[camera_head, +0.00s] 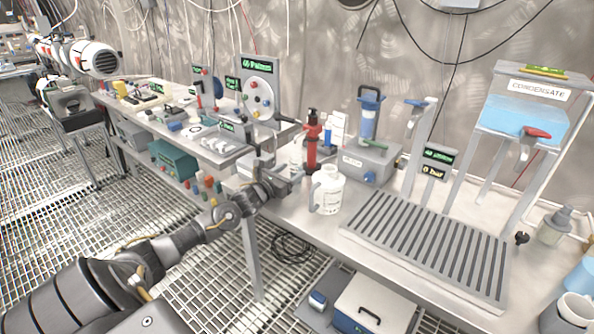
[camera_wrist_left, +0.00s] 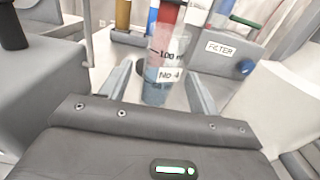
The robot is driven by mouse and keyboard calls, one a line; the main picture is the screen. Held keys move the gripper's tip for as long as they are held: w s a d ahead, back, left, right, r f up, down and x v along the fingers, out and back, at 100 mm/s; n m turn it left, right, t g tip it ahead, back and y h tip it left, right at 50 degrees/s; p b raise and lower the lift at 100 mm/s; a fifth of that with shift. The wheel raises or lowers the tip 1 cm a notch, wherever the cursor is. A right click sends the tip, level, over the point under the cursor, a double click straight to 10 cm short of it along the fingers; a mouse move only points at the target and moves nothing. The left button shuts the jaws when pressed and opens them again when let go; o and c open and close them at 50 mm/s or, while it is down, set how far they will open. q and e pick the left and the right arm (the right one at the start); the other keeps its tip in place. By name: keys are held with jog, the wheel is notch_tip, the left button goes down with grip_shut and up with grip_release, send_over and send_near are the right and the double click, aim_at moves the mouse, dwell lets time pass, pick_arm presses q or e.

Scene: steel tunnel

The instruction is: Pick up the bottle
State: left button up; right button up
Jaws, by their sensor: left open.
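In the left wrist view, a clear bottle (camera_wrist_left: 160,75) with a "No 4" label, a 100 ml mark and bluish contents stands upright between the fingers of my left gripper (camera_wrist_left: 158,92). The fingers are open, one on each side of it, with gaps visible. In the head view my left gripper (camera_head: 291,178) is low over the bench edge, left of a white jug (camera_head: 328,192). The bottle is small and pale there, just behind the gripper and partly hidden. A red bottle-like thing (camera_head: 312,142) with a black top stands behind. My right gripper is not in view.
The filter box (camera_head: 368,162) with a blue cylinder stands behind the jug. A slotted drain tray (camera_head: 425,258) covers the bench to the right. At left is a bench with dials and panels (camera_head: 259,92). The white jug is close beside the gripper.

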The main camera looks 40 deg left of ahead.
aim_at(292, 170)
pick_arm(q)
jog(key=w, duration=0.3)
jog(key=shift+w, duration=0.2)
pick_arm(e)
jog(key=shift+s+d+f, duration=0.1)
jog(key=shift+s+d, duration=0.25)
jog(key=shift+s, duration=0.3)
pick_arm(q)
jog(key=shift+c, duration=0.2)
jog(key=shift+r, duration=0.1)
jog(key=c, duration=1.1)
jog(key=shift+c, duration=0.2)
